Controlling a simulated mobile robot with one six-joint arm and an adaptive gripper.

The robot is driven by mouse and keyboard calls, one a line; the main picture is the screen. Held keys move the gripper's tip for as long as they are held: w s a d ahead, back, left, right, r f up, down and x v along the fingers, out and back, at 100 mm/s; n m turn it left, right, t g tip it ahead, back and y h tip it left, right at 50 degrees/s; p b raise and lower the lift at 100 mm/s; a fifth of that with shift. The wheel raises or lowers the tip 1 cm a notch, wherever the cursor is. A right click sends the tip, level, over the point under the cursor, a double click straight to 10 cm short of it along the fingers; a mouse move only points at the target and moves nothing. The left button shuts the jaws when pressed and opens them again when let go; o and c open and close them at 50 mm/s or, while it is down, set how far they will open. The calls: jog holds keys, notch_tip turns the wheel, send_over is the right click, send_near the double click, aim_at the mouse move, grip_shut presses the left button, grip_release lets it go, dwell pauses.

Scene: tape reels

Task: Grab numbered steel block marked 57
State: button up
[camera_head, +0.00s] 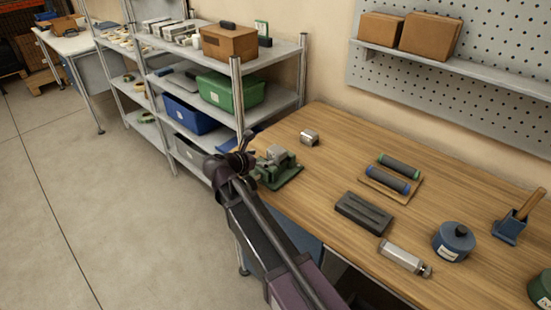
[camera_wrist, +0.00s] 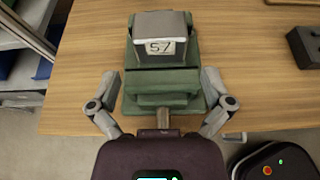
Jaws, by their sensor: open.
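The steel block marked 57 (camera_wrist: 160,46) shows at the top of the wrist view, its white label facing the camera. It sits at the upper part of a green vise (camera_wrist: 165,98), with green showing on both sides of it. In the head view the green vise (camera_head: 280,172) stands at the table's left end, with grey metal on top. My gripper (camera_wrist: 158,88) is open, its two fingers apart on either side of the vise in the picture, below the block. In the head view my gripper (camera_head: 240,160) is just left of the vise. I cannot tell whether a finger touches it.
Another steel block (camera_head: 309,137) stands behind the vise on the wooden table (camera_head: 335,155). A dark slotted block (camera_head: 363,211), rollers on a board (camera_head: 391,178), a metal cylinder piece (camera_head: 403,257) and a blue round container (camera_head: 453,241) lie to the right. A shelf rack (camera_head: 237,95) stands at the left.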

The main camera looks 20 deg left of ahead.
aim_at(272, 155)
jog(key=shift+x, duration=1.25)
jog(key=shift+b, duration=0.3)
jog(key=b+x, duration=0.1)
jog(key=x, duration=0.3)
jog(key=shift+f+b, duration=0.2)
jog(key=shift+b, duration=0.2)
jog(key=shift+w+d+f, duration=0.15)
jog(key=shift+w+d, duration=0.05)
jog(key=shift+w, duration=0.25)
jog(key=shift+c, duration=0.2)
jog(key=c, duration=1)
